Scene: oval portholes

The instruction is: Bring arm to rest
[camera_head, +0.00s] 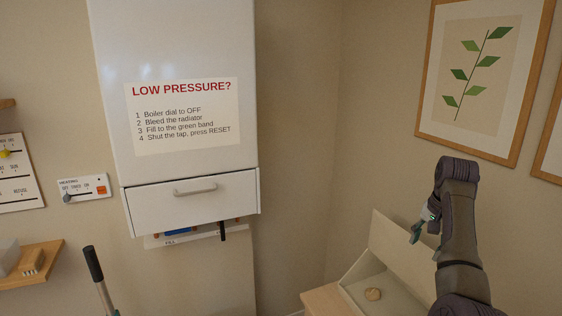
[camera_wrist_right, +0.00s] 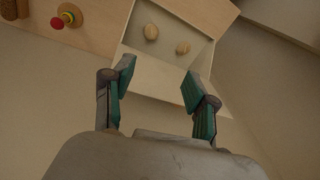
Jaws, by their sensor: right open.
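My right arm (camera_head: 459,225) comes up from the bottom right in the head view and bends over at the top. Its gripper (camera_head: 423,226) hangs down above an open cream box and is partly hidden behind the arm. In the right wrist view the gripper (camera_wrist_right: 157,76) is open, its two green-padded fingers wide apart with nothing between them. My left gripper is not in view.
A white boiler cabinet (camera_head: 180,60) with a notice hangs on the wall. The open box (camera_head: 360,267) stands on a wooden top (camera_head: 322,298). A black-gripped handle (camera_head: 93,263) rises at the bottom left. A wooden shelf (camera_head: 35,271) and framed plant picture (camera_head: 430,90) are on the walls.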

